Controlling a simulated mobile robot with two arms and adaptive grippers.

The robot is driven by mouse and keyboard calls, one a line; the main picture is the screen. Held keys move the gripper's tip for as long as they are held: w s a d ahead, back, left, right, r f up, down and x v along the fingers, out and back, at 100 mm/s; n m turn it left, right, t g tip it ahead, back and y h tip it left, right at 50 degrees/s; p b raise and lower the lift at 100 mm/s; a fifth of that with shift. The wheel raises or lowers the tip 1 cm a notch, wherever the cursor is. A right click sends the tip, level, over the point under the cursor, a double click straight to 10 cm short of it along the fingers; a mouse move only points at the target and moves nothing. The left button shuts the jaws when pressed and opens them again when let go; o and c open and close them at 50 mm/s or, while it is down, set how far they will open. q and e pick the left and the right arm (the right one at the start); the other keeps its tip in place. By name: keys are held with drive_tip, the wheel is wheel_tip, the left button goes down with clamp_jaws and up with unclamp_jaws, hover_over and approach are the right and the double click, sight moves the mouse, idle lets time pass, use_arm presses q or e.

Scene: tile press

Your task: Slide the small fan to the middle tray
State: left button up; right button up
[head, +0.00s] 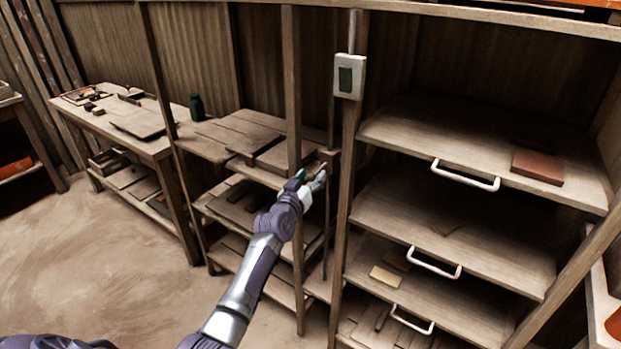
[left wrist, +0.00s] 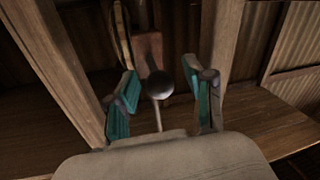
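My left gripper (head: 314,178) is beside a wooden post, left of the rack. In the left wrist view its teal-padded fingers (left wrist: 165,85) are spread, with gaps on both sides of a dark round knob (left wrist: 160,85) on a pale rod. I cannot tell how deep the knob sits between them. The middle tray (head: 395,208) is a wooden shelf with a white handle (head: 434,263); a darker, roughly triangular patch (head: 446,231) lies on it, too dim to identify. I cannot make out a small fan for certain. My right gripper is out of view.
A reddish-brown block (head: 537,167) lies on the upper tray (head: 420,125); small tan pieces (head: 385,276) lie on the lower tray. A white box (head: 349,76) is on a post. A workbench (head: 95,125) stands left; the floor before it is clear.

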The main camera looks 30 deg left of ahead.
use_arm(q)
drive_tip(key=shift+s+d, duration=0.1)
drive_tip(key=shift+s, duration=0.2)
drive_tip(key=s+d, duration=0.1)
drive_tip(key=s, duration=1)
drive_tip(key=shift+s+d, duration=0.15)
